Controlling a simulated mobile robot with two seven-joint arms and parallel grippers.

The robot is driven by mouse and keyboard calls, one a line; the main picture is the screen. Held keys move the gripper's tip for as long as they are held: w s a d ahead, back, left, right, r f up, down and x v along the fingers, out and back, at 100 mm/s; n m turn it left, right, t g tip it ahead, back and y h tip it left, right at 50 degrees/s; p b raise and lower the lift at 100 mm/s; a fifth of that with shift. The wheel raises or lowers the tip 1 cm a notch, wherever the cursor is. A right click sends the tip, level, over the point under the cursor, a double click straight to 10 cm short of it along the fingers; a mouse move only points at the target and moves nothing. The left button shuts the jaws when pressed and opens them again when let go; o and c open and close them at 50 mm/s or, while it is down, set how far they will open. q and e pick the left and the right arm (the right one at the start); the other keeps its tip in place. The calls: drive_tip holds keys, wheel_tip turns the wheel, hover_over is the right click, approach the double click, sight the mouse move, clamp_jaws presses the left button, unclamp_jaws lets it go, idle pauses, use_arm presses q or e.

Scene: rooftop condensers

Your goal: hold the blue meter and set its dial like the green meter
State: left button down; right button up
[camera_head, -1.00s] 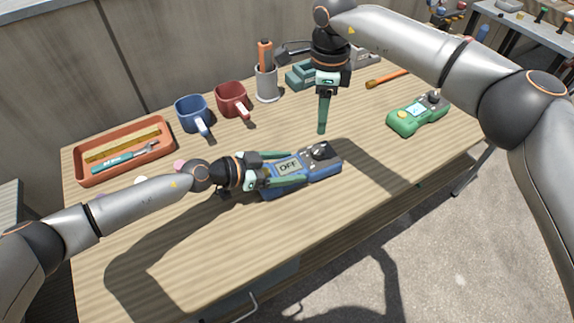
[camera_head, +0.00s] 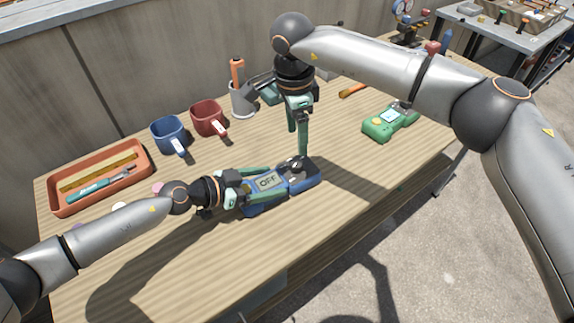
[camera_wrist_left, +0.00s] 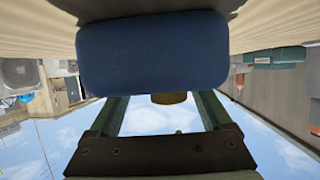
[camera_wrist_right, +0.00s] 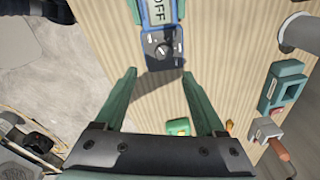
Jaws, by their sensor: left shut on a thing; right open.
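The blue meter (camera_head: 307,180) lies face up near the middle of the table, and its display reads OFF. Its dial (camera_wrist_right: 163,49) is a round black knob with a pale pointer. My left gripper (camera_head: 262,186) is shut around the meter's body; the blue end fills the top of the left wrist view (camera_wrist_left: 153,55). My right gripper (camera_head: 301,153) points down, open and empty, just above the dial end. In the right wrist view the dial lies beyond the fingertips (camera_wrist_right: 160,74). The green meter (camera_head: 382,128) lies at the right; its dial setting is too small to read.
An orange tray (camera_head: 52,210) with tools, a blue mug (camera_head: 168,135), a red mug (camera_head: 207,118) and a grey cup (camera_head: 242,103) with an orange-handled tool stand along the back. An orange handle (camera_head: 352,91) lies behind the green meter.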

sight(297, 163)
drive_tip(key=s+a+r+n+t, duration=0.1)
drive_tip(key=s+r+n+t, duration=0.2)
drive_tip(key=n, duration=0.9)
drive_tip(key=shift+t+h, duration=0.3)
drive_tip(key=x, duration=0.4)
drive_tip(key=s+x, duration=0.1)
drive_tip(key=x, duration=0.7)
drive_tip(key=shift+a+f, duration=0.15)
drive_tip(key=shift+f, duration=0.55)
drive_tip(key=shift+c, duration=0.4)
clamp_jaws()
